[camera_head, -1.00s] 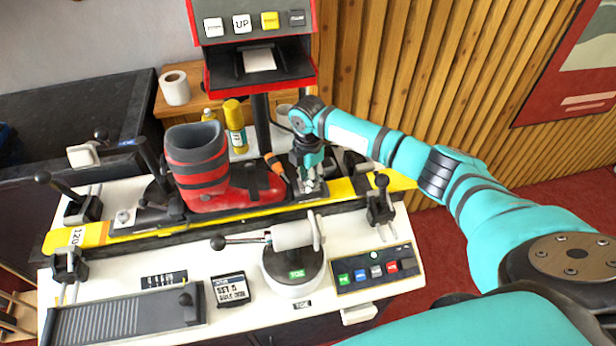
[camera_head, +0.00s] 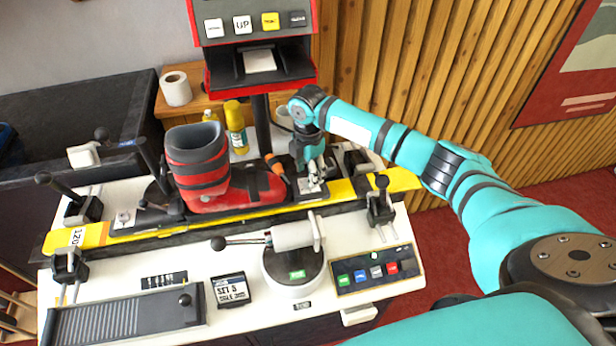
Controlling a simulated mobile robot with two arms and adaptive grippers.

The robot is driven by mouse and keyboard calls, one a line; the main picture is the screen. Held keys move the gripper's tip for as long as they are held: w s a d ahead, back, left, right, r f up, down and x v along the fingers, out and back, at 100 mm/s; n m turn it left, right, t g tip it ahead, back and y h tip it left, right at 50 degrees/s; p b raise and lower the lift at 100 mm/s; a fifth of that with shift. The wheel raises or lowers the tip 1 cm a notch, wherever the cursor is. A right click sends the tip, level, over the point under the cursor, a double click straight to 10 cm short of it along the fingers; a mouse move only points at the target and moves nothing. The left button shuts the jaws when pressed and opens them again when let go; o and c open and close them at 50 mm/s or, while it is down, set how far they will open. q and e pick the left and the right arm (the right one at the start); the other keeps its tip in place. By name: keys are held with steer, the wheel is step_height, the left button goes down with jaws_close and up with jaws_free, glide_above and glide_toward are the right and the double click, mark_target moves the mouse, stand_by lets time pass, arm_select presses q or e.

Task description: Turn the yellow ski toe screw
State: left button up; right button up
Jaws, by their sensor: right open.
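The yellow ski (camera_head: 232,223) lies lengthwise across the bench, marked 120 at its left end. A red and black ski boot (camera_head: 212,176) stands upright on it, toe to the right. The toe binding (camera_head: 312,188) sits on the ski just right of the boot's toe. My right gripper (camera_head: 314,182) points down right over the toe binding. It is open, with its fingertips close to the binding; I cannot tell whether they touch it. The toe screw itself is too small or hidden behind the fingers. My left gripper is not in view.
An orange-handled tool (camera_head: 275,163) leans by the boot's toe. Black clamps (camera_head: 380,207) stand along the ski. A white round device (camera_head: 293,262) marked TOE and a button panel (camera_head: 374,271) sit in front. A red-and-black machine (camera_head: 258,60) stands behind.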

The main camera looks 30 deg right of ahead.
step_height(320, 180, up, 9)
steer(key=shift+r, duration=0.15)
stand_by(0.6)
